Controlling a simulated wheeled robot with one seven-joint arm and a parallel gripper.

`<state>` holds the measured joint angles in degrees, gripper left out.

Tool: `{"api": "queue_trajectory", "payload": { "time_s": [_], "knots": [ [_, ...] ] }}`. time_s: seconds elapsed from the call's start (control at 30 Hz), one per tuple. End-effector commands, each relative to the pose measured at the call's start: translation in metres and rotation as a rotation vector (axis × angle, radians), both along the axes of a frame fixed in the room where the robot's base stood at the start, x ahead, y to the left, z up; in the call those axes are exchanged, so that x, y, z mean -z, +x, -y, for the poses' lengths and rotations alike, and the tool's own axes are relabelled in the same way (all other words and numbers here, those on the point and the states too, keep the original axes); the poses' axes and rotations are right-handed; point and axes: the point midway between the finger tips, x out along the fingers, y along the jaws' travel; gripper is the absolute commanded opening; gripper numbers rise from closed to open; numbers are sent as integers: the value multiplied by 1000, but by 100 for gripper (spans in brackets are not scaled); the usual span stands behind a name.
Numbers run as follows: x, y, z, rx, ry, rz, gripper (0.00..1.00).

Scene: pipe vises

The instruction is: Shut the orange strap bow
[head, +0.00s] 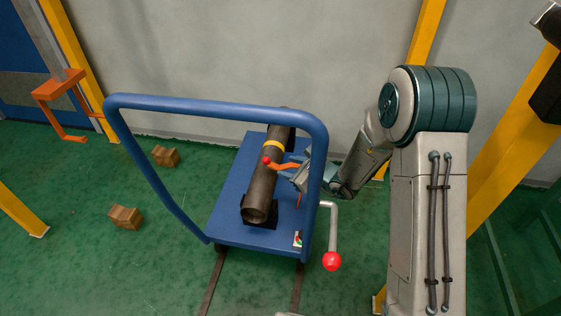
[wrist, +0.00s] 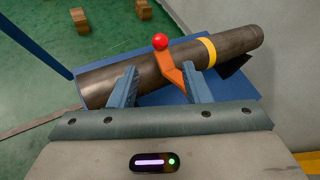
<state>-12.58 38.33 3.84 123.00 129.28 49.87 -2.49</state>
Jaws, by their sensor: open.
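The orange strap bow (head: 284,166) has a red ball at its end and reaches across the dark pipe (head: 262,186) on the blue cart. In the wrist view the bow (wrist: 172,72) bends over the pipe (wrist: 150,76), with its ball (wrist: 160,41) at the pipe's far upper edge. I cannot tell whether the bow touches the pipe. My gripper (head: 293,174) is open at the pipe's right side. In the wrist view the bow stands between my gripper's two blue fingers (wrist: 160,84), nearer the right one. The bow's lower end is hidden.
The blue cart (head: 228,205) has a tall blue handle frame (head: 220,105) in front of my wrist. A grey lever with a red knob (head: 332,261) is at the cart's right. Wooden blocks (head: 126,216) lie left on the green floor. A yellow band (head: 273,144) circles the pipe.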

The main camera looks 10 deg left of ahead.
Motion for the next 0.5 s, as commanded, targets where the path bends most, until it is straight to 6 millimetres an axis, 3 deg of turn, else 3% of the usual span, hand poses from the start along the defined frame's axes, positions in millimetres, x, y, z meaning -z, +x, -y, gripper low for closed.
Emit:
{"api": "queue_trajectory", "payload": {
  "time_s": [0.4, 0.43, 0.5],
  "knots": [
    [-5, -6, 10, 0, 0, -1, 44],
    [-5, -6, 10, 0, 0, -1, 41],
    [-6, -6, 9, -6, -1, 4, 21]
  ]
}}
